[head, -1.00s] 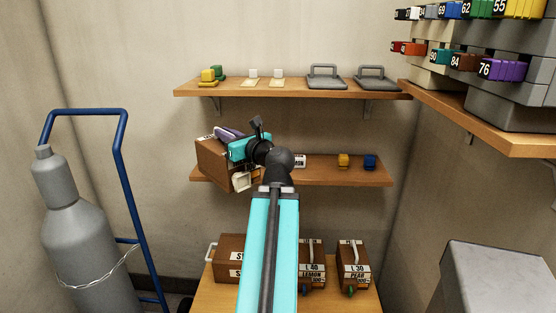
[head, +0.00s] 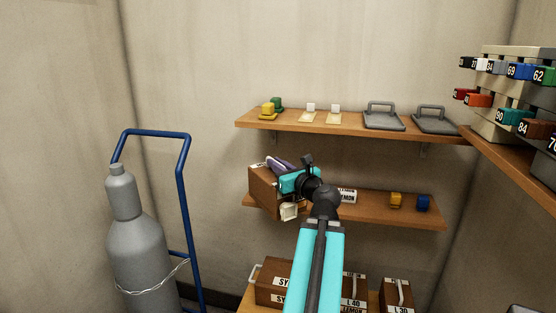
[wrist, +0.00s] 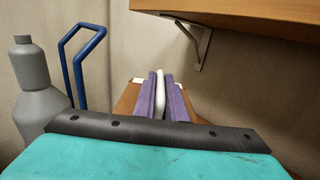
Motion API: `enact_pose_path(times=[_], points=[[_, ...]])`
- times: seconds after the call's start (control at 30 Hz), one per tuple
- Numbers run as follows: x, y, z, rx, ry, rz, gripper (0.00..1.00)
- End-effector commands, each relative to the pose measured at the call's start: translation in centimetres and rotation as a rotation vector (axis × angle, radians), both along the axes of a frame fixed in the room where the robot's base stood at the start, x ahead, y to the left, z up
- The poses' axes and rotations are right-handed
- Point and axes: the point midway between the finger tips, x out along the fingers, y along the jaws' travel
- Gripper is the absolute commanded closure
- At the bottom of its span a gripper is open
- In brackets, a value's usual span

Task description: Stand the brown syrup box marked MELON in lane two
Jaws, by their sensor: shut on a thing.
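My gripper (head: 280,166) has purple fingers, shut on the white handle (wrist: 160,84) of a brown box. The brown box (head: 263,190) hangs at the left end of the middle shelf in the head view; whether it touches the shelf I cannot tell. Its brown side also shows in the wrist view (wrist: 128,99), mostly behind the fingers and my wrist. No MELON marking is readable on it. Lower down, partly behind my arm, are a brown box marked SY (head: 278,271), a LEMON box (head: 355,287) and an L 30 box (head: 398,292). Lane markings are not readable.
The middle shelf (head: 375,212) carries a white label, a yellow piece (head: 396,200) and a blue piece (head: 423,202). An upper shelf (head: 345,128) is above. A grey gas cylinder (head: 143,245) and blue hand truck (head: 184,200) stand left. Numbered coloured blocks are at right.

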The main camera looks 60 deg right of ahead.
Motion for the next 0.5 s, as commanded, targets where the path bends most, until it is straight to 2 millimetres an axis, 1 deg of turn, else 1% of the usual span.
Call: enact_pose_path(times=[0.03,0.5], points=[[0.2,-0.1,0.6,0.001,-0.005,0.0,1.0],[1.6,-0.6,0.4,0.0,-0.006,-0.002,1.0]])
